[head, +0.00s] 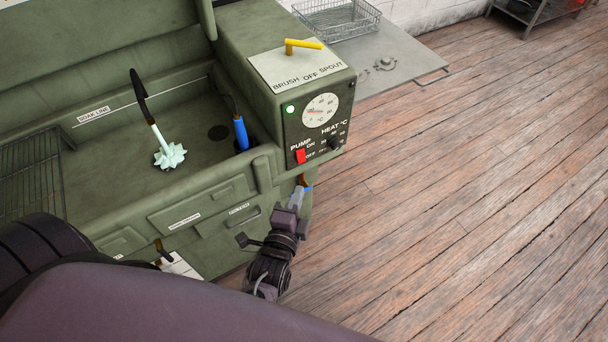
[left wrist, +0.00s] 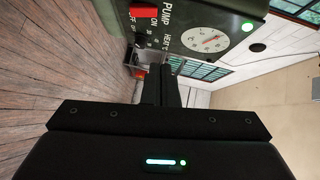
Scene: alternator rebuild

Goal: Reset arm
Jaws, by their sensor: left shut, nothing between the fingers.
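My left gripper (head: 296,197) is at the front of the green wash station (head: 190,45), just below its control panel (head: 318,125). Its fingers are shut and empty. In the left wrist view the shut fingers (left wrist: 160,88) point past the panel's lower edge. The red pump switch (head: 300,156) and the round gauge (head: 320,110) are just above the gripper in the head view; the switch also shows in the left wrist view (left wrist: 139,12). I cannot tell whether the fingers touch the station. My right gripper is not in view.
A green lamp (head: 290,109) is lit. A yellow lever (head: 302,45) tops the control box. A brush with pale bristles (head: 170,155) and a blue-handled tool (head: 241,133) are in the basin. A wire basket (head: 340,18) stands behind. The wooden floor (head: 480,190) at right is clear.

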